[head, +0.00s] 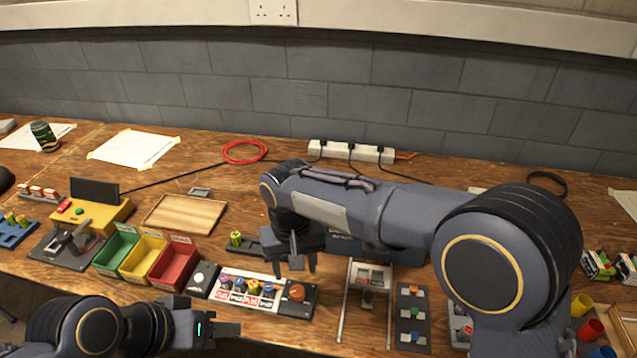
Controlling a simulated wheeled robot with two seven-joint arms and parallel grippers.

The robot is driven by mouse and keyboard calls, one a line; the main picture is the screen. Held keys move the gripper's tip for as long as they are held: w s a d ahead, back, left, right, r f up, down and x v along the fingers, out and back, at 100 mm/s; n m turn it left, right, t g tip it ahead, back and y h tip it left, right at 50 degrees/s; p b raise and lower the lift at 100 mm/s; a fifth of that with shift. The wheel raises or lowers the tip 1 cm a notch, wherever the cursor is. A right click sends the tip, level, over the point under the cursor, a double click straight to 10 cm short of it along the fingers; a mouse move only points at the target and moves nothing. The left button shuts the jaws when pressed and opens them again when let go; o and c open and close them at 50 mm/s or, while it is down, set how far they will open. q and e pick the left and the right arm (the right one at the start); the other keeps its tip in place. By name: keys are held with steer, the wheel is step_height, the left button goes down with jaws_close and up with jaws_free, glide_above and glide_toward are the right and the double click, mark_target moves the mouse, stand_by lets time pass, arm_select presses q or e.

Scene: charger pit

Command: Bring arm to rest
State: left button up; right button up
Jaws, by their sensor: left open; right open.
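My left gripper (212,326) is at the lower left, at the table's front edge, below the red bin and the round-button panel. Its arm lies low along the bottom of the picture. It looks empty. My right gripper (295,266) hangs fingers down over the middle of the bench, its jaws apart with nothing between them. It is above the area behind the panel of coloured knobs (248,290). My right arm reaches across from the right and hides much of the bench's right half.
Green, yellow and red bins (174,266) stand left of the panel. A wooden tray (185,215) lies behind them. A metal frame (366,300) and a switch strip (412,315) lie right of the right gripper. A power strip (350,151) sits by the wall.

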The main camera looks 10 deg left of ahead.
steer(key=shift+d, duration=0.1)
steer(key=s+d+r+m+y+p, duration=0.1)
steer(key=d+r, duration=0.3)
steer(key=d, duration=0.3)
steer(key=s+d+r+m+t+y+p, duration=0.1)
steer(key=d+r, duration=0.3)
steer(key=d, duration=0.3)
steer(key=s+d+r+m+y+p, duration=0.1)
steer(key=d+r+p, duration=0.1)
steer(key=d+r, duration=0.35)
steer(key=s+d+f+m+t+p, duration=0.1)
steer(key=s+d+m+t+p, duration=0.2)
steer(key=s+d, duration=0.9)
steer(key=shift+s+d+f+t+y, duration=0.35)
steer(key=shift+s+t, duration=0.45)
steer(key=shift+s, duration=0.35)
steer(key=shift+a, duration=0.15)
